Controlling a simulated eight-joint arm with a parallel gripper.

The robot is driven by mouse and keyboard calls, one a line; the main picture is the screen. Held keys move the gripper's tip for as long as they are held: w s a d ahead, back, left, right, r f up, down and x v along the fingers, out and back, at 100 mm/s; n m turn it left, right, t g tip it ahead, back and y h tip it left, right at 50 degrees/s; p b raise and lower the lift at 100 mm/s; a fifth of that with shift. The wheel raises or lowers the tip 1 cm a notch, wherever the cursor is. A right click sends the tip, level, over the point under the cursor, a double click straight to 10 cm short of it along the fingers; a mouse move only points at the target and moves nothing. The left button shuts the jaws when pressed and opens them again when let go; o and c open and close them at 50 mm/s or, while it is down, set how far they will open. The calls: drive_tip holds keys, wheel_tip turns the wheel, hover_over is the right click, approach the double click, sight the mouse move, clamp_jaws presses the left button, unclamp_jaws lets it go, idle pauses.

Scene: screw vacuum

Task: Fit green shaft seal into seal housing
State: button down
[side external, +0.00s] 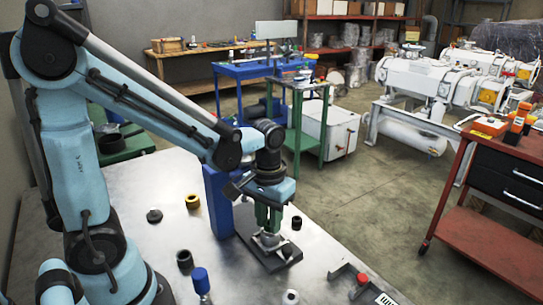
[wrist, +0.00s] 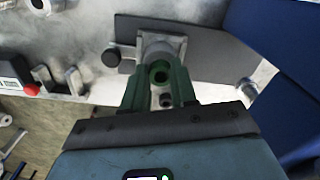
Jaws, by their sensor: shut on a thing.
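My gripper (side external: 268,222) points straight down at the work surface, and its green fingers also show in the wrist view (wrist: 159,80). It is shut on the green shaft seal (wrist: 159,72), a small dark-green ring between the fingertips. The seal housing, a light grey metal block (wrist: 163,44), stands on a dark plate (wrist: 215,42) right by the fingertips. In the side view the housing (side external: 268,241) is directly below the fingers. The seal is hidden by the fingers there, and I cannot tell whether it touches the housing.
A black cylinder (side external: 296,222), a yellow ring (side external: 192,201), a dark cylinder (side external: 185,260) and a blue-capped bottle (side external: 201,281) stand around. A bracket with a red part (side external: 361,278) lies front right.

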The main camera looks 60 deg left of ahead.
drive_tip(key=shift+f, duration=0.45)
drive_tip(key=shift+r, duration=0.5)
drive_tip(key=shift+s+d, duration=0.1)
idle(0.7)
drive_tip(key=shift+f, duration=0.5)
idle(0.9)
drive_tip(key=shift+r, duration=0.25)
drive_tip(key=shift+r, duration=0.2)
wheel_tip(320, 180, up, 12)
drive_tip(key=w+m, duration=0.3)
drive_tip(key=s+f+n, duration=0.1)
drive_tip(key=f, duration=0.1)
drive_tip(key=s+f+n, duration=0.1)
drive_tip(key=f, duration=0.2)
drive_tip(key=s+f+n, duration=0.1)
drive_tip(key=f, duration=0.1)
drive_tip(key=shift+f, duration=0.15)
